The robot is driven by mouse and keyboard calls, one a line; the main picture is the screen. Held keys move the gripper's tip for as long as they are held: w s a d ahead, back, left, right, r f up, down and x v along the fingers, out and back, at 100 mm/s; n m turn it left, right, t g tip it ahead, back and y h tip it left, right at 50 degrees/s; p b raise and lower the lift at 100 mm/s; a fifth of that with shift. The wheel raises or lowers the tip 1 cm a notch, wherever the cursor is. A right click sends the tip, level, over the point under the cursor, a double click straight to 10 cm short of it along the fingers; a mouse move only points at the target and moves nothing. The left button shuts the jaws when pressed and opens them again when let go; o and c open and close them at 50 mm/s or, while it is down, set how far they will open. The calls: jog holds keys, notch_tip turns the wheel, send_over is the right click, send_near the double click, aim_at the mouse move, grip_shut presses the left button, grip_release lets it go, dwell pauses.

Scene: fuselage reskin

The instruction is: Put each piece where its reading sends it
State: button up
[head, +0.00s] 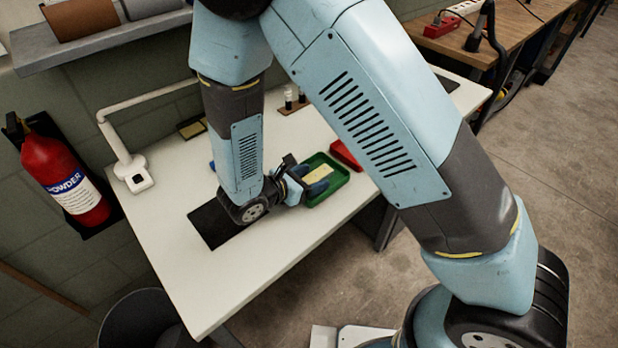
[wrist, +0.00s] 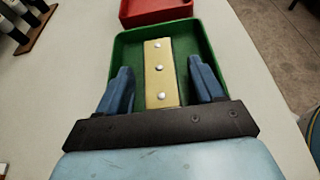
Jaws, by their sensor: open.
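A yellowish piece with several pale round heads along it (wrist: 160,75) lies flat in the green tray (wrist: 205,45). The piece also shows in the head view (head: 316,174), in the green tray (head: 338,184). My gripper (wrist: 160,88) is open over the tray, its blue fingers on either side of the piece, apart from it. In the head view my gripper (head: 305,183) reaches the tray from the left. A red tray (wrist: 155,9) stands beyond the green one and looks empty where it shows; it is also in the head view (head: 345,154). My wrist hides the green tray's near end.
A dark mat (head: 205,222) lies on the white table (head: 190,290), partly behind my arm. A small rack with dark bottles (wrist: 25,25) stands left of the trays. A white lamp (head: 130,165) and a fire extinguisher (head: 65,180) are at the left. The table's front area is clear.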

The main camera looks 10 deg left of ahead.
jog(key=shift+r, duration=0.1)
jog(key=v, duration=1.2)
jog(key=w+d+r+m+g+y, duration=0.1)
jog(key=w+d+r+m+g, duration=0.25)
jog(key=d+r+m, duration=0.6)
jog(key=w+d+r+m+g+y, duration=0.1)
jog(key=w+d+r+m+g, duration=0.3)
jog(key=d+r, duration=0.55)
jog(key=s+d+r+m+t+y, duration=0.1)
jog(key=s+d+r+m+y, duration=0.2)
jog(key=s+d+r+m, duration=0.2)
jog(key=s+d+r+m+t+y, duration=0.1)
jog(key=s+d+r+m+y, duration=0.2)
jog(key=d+m, duration=0.6)
jog(key=shift+s+d+r+t+y, duration=0.4)
jog(key=shift+s+d+r, duration=0.75)
jog(key=shift+d, duration=1.1)
jog(key=shift+w+r+m, duration=0.25)
